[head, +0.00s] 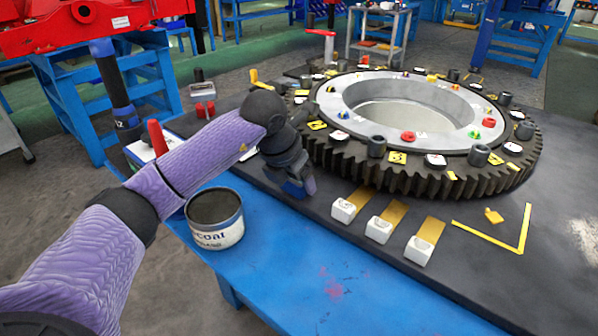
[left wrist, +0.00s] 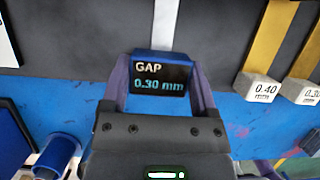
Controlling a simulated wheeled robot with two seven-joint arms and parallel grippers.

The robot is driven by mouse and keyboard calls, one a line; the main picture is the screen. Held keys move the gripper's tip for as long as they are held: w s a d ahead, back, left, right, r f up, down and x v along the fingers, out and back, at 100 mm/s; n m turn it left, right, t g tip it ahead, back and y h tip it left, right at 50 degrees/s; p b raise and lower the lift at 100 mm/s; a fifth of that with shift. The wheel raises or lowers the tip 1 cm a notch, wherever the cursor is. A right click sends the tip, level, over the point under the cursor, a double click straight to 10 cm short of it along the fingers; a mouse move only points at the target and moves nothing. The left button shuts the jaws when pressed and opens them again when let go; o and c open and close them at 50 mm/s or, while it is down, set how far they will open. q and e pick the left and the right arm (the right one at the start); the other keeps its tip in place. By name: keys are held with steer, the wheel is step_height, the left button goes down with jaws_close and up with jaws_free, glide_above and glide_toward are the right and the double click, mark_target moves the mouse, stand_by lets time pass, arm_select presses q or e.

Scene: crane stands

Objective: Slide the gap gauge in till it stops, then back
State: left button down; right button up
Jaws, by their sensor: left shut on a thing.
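My left gripper (head: 297,188) is low at the near edge of the dark plate, just in front of the toothed ring (head: 447,187). In the left wrist view its fingers (left wrist: 160,88) are shut on the gap gauge (left wrist: 160,77), a blue-cased block whose dark display reads GAP 0.30 mm. A pale strip (left wrist: 167,22) runs up from behind the gauge to the picture's top; its far end is out of view. In the head view the gauge is mostly hidden by the gripper. My right gripper is not in view.
White blocks with gold strips (head: 378,230) lie in a row right of the gripper; two labels read 0.40 and 0.30 mm (left wrist: 257,88). A paint can (head: 214,218) stands on the blue table beneath my arm. A yellow corner mark (head: 495,240) lies right.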

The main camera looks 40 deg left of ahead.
arm_select(q)
steer(key=shift+c, duration=1.2)
jaws_free()
steer(key=shift+s+f, duration=0.1)
steer(key=shift+o, duration=1.2)
steer(key=shift+s, duration=0.1)
steer(key=shift+r, duration=0.25)
steer(key=p+v, duration=0.3)
steer(key=v, duration=0.6)
steer(key=shift+r+p, duration=0.25)
steer(key=shift+p, duration=0.1)
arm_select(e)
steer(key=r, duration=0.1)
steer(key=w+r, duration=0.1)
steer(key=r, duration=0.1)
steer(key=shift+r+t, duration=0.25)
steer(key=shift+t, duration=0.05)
arm_select(q)
steer(key=shift+s, duration=0.1)
